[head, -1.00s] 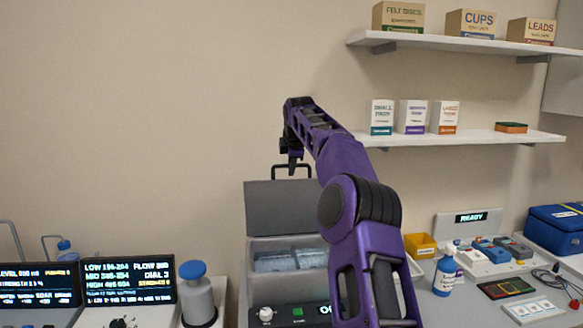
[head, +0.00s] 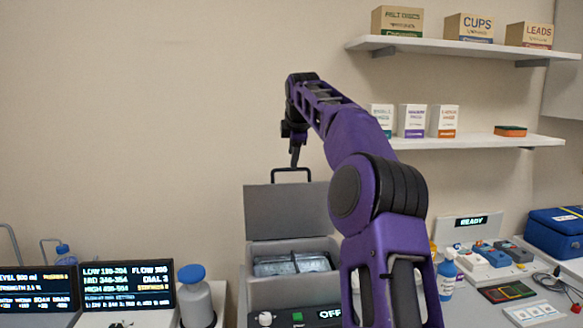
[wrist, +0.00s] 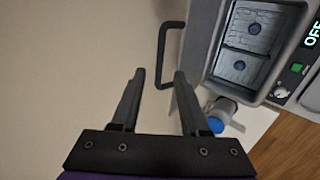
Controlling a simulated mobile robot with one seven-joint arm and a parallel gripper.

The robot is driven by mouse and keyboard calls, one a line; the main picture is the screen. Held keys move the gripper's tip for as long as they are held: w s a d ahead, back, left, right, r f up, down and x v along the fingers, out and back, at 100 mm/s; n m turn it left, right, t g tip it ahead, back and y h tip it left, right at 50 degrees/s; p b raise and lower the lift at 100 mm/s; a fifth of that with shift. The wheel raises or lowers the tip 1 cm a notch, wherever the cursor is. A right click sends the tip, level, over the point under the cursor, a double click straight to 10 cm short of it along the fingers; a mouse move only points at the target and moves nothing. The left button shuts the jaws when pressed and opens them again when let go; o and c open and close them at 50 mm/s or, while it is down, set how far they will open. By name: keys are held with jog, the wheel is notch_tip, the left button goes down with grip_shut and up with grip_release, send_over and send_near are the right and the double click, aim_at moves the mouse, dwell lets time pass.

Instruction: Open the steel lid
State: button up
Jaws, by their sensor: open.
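The steel lid (head: 288,212) stands raised, close to upright, at the back of a grey bath unit (head: 262,246). Its black loop handle (head: 291,171) sticks up from the lid's top edge. My gripper (head: 295,163) is just above the handle in the head view. In the wrist view my gripper (wrist: 159,74) is open with nothing held. The handle (wrist: 161,50) shows beyond and partly between the fingertips there; I cannot tell whether they touch. The lid (wrist: 196,50) is seen nearly edge-on. The bath's inside (wrist: 247,40) is uncovered, with two racks in it.
A display reading OFF (head: 330,314) is on the bath's front. A blue-capped flask (head: 196,295) stands left of the bath, beside a screen panel (head: 128,286). A spray bottle (head: 446,275) stands to the right. Wall shelves (head: 470,142) hang at the right. The wall behind is bare.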

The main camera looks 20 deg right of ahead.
jog(key=v, duration=0.9)
jog(key=shift+s+r, duration=0.15)
jog(key=shift+s, duration=0.05)
